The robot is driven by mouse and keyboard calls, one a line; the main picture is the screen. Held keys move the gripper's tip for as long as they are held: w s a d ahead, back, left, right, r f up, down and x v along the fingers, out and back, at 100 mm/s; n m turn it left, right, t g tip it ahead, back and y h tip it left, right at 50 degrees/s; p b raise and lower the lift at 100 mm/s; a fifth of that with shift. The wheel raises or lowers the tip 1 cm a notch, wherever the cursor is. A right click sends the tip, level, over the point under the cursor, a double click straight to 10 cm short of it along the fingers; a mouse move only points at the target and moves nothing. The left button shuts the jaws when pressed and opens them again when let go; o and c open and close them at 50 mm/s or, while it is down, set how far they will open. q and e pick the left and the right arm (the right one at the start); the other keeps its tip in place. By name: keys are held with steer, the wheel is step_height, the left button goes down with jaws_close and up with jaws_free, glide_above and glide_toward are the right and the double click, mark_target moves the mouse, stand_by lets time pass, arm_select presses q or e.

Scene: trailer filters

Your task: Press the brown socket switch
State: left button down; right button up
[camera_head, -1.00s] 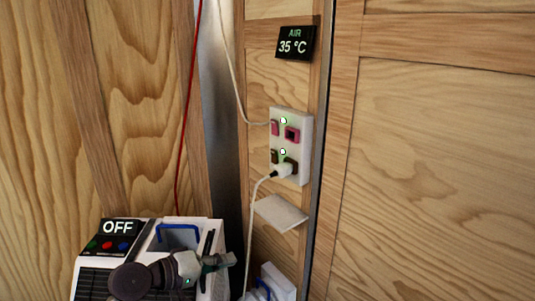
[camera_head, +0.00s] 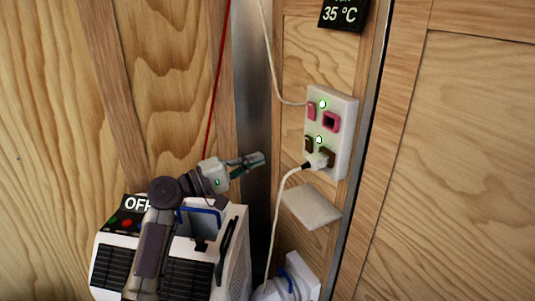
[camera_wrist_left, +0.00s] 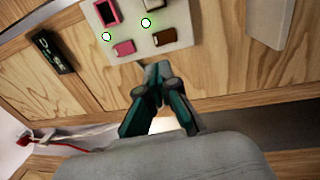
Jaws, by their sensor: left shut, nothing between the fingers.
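A white socket panel (camera_head: 345,115) is on the wooden wall in the head view. Its brown switch (camera_head: 309,144) is at the lower left, beside a brown socket (camera_head: 329,156) that holds a white plug (camera_head: 315,161). A pink switch (camera_head: 312,111) and pink socket (camera_head: 332,121) are above. My left gripper (camera_head: 260,158) is shut and empty, left of the panel and apart from it. In the left wrist view the brown switch (camera_wrist_left: 167,36) is beyond the shut fingertips (camera_wrist_left: 153,82), slightly right. My right gripper is not in view.
A white machine (camera_head: 232,250) marked OFF stands below my left arm. A white cable (camera_head: 276,215) hangs from the plug, between gripper and panel. A small white shelf (camera_head: 312,207) juts out below the panel. A temperature display (camera_head: 342,13) is above.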

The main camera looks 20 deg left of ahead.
arm_select(q)
steer(key=x, duration=1.1)
steer(key=shift+w+r+p, duration=0.1)
steer(key=shift+w+p, duration=0.05)
steer(key=shift+p, duration=0.15)
steer(key=shift+w+d, duration=0.4)
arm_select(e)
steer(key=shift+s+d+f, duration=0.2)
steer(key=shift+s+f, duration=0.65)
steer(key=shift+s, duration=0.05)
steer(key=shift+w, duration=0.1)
arm_select(q)
steer(key=shift+w+d+r, duration=0.1)
steer(key=shift+w, duration=0.05)
glide_toward(306, 140)
steer(key=v, duration=0.4)
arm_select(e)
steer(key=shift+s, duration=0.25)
